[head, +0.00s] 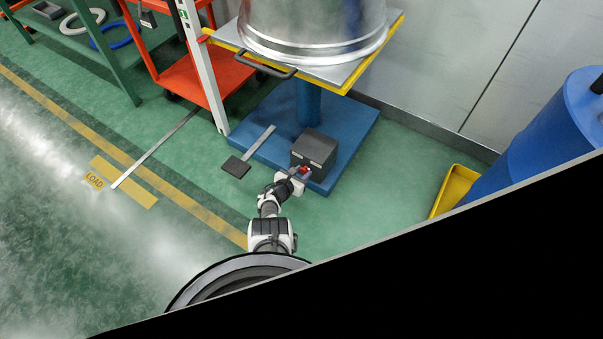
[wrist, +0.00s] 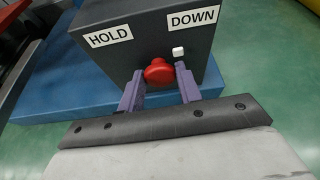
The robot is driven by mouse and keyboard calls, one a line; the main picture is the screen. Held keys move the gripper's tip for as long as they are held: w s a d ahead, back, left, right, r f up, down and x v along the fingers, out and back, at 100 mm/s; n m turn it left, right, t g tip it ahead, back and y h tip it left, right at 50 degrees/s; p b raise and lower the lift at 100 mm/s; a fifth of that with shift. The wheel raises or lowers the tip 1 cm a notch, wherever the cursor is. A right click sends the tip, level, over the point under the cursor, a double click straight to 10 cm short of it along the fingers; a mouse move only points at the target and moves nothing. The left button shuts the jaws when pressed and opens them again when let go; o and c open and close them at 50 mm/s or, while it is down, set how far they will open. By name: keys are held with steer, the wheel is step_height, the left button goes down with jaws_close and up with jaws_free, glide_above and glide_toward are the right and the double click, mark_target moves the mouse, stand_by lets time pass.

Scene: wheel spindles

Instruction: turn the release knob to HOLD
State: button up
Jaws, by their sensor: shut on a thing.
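The release knob (wrist: 158,71) is red and sits on the front of a dark grey box (wrist: 140,50). The box carries a white HOLD label (wrist: 108,36) at left and a white DOWN label (wrist: 193,18) at right. A small white marker (wrist: 178,53) shows up and right of the knob, below DOWN. My gripper (wrist: 159,73) has its purple fingers on either side of the knob and is shut on it. In the head view the gripper (head: 298,179) reaches the box (head: 315,150), with a bit of red knob (head: 305,170) visible.
The box stands on a blue base plate (head: 350,125) under a lift table (head: 350,72) bearing a large metal drum (head: 312,25). A flat pedal (head: 237,167) juts out at left. A yellow tray (head: 455,190) and a blue barrel (head: 550,130) stand right.

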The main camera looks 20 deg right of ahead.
steer(key=shift+w+n+g+b, duration=0.1)
steer(key=shift+n+g+b, duration=0.2)
steer(key=shift+n+b, duration=0.2)
steer(key=shift+w+a+f+n+g+h+b, duration=0.1)
steer(key=shift+n+g+h+b, duration=0.55)
steer(key=shift+n+b, duration=0.65)
steer(key=shift+w+a+f+n+g+h+b, duration=0.1)
steer(key=shift+n+g+h+b, duration=0.25)
steer(key=shift+n+h+b, duration=0.75)
steer(key=shift+s+n+b, duration=0.1)
steer(key=shift+n+b, duration=0.3)
steer(key=shift+b, duration=0.2)
steer(key=shift+f+n+g+h+b, duration=0.1)
steer(key=shift+n+g+h+b, duration=0.3)
steer(key=shift+n+b, duration=0.6)
steer(key=shift+n+g+h+b, duration=0.1)
steer(key=shift+n+h+b, duration=0.45)
steer(key=shift+n+b, duration=0.45)
steer(key=o, duration=0.9)
